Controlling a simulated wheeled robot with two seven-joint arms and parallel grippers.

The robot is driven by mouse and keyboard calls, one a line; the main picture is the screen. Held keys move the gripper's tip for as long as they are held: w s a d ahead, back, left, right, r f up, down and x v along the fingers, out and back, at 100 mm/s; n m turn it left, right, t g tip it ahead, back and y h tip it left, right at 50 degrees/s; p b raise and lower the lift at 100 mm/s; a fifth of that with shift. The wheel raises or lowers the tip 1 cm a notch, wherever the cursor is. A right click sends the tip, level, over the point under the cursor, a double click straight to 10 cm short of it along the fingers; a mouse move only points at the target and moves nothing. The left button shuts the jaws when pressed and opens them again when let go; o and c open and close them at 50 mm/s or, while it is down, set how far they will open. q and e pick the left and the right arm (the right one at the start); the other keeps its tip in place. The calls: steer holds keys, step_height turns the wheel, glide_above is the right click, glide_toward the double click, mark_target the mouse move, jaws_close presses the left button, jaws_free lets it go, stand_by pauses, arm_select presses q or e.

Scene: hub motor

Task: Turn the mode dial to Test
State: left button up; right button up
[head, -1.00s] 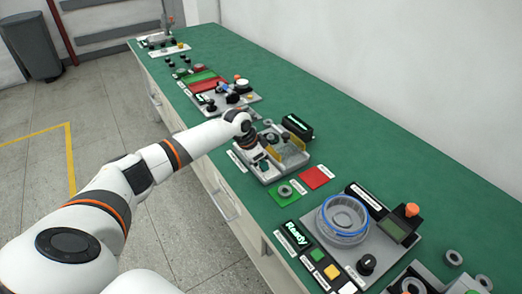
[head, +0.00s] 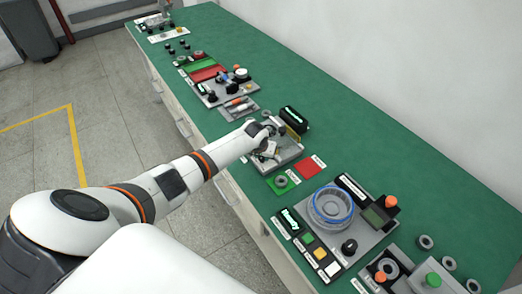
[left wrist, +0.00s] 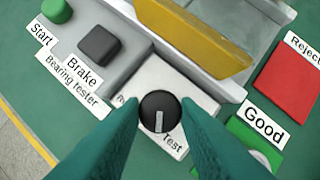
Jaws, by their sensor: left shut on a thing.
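The mode dial (left wrist: 160,112) is a round black knob with a white pointer line, on a white plate (left wrist: 188,92) of the bearing tester. The pointer faces down in the left wrist view, close to the "Test" label (left wrist: 173,142). A second label at the plate's left is mostly hidden by a finger. My left gripper (left wrist: 160,115) has its two green fingers on either side of the dial and is shut on it. In the head view my left gripper (head: 266,152) is over the front of the bearing tester (head: 288,158); the dial is hard to make out there.
A black Brake button (left wrist: 100,43) and a green Start button (left wrist: 57,10) sit beside the dial. A yellow guard plate (left wrist: 195,40) stands behind it. A green Good mat (head: 281,182) and a red Reject mat (head: 312,164) lie to the right.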

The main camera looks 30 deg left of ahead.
arm_select(q)
steer(key=shift+r+n+y+p, duration=0.1)
steer(key=shift+n+y+p, duration=0.2)
steer(key=shift+n, duration=0.2)
steer(key=shift+w, duration=0.1)
steer(key=o, duration=1)
steer(key=shift+c, duration=0.2)
steer(key=shift+s+d+r, duration=0.1)
steer(key=shift+s+r, duration=0.15)
steer(key=shift+r, duration=0.3)
steer(key=v, duration=1)
steer(key=shift+r+b, duration=0.35)
steer(key=shift+b, duration=0.05)
steer(key=shift+s, duration=0.1)
